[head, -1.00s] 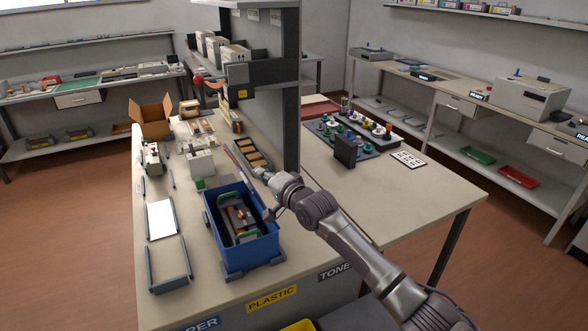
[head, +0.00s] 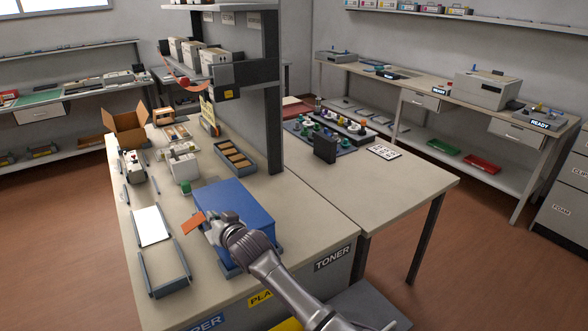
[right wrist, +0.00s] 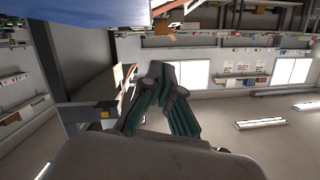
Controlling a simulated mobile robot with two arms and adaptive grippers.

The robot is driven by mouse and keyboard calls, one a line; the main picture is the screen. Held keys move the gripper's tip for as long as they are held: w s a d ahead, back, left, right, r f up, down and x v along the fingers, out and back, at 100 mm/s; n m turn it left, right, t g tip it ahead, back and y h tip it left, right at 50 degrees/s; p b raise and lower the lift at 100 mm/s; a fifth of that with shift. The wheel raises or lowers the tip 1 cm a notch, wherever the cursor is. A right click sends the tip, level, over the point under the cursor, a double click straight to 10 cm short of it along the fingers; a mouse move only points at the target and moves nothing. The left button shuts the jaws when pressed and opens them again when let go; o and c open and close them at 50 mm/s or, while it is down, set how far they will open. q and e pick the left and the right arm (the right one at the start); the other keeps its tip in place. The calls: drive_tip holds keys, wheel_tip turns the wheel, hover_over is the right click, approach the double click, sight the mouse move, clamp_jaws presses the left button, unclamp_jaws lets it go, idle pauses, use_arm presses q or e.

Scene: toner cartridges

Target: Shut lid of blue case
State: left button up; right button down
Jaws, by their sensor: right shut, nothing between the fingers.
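The blue case (head: 228,262) stands on the near part of the bench in the head view. Its blue lid (head: 236,203) now lies across the top and hides the inside. I cannot tell whether it sits fully flush. An orange flat piece (head: 192,223) sticks out at the left of the lid, beside my fingers. My right gripper (head: 212,228) is at the lid's near left part, shut and empty; contact is unclear. Its closed fingers also show in the right wrist view (right wrist: 168,82), with a blue surface at the top left. My left gripper is out of view.
A grey open frame (head: 167,270) and a white sheet in a holder (head: 152,226) lie left of the case. A compartment tray (head: 235,158) and a dark shelf post (head: 272,130) stand behind it. The right bench part (head: 390,190) is largely clear.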

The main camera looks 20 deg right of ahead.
drive_tip(key=shift+n+h, duration=0.3)
drive_tip(key=shift+n, duration=0.5)
drive_tip(key=f+b, duration=0.1)
drive_tip(key=f, duration=0.1)
drive_tip(key=a+f+b, duration=0.1)
drive_tip(key=f, duration=0.1)
drive_tip(key=shift+s+a+f, duration=0.1)
drive_tip(key=shift+s+a, duration=0.05)
drive_tip(key=shift+a, duration=0.05)
drive_tip(key=shift+a+f+b, duration=0.2)
drive_tip(key=shift+f+b, duration=0.8)
drive_tip(key=shift+f, duration=0.1)
drive_tip(key=shift+s+f, duration=0.15)
drive_tip(key=shift+f, duration=0.1)
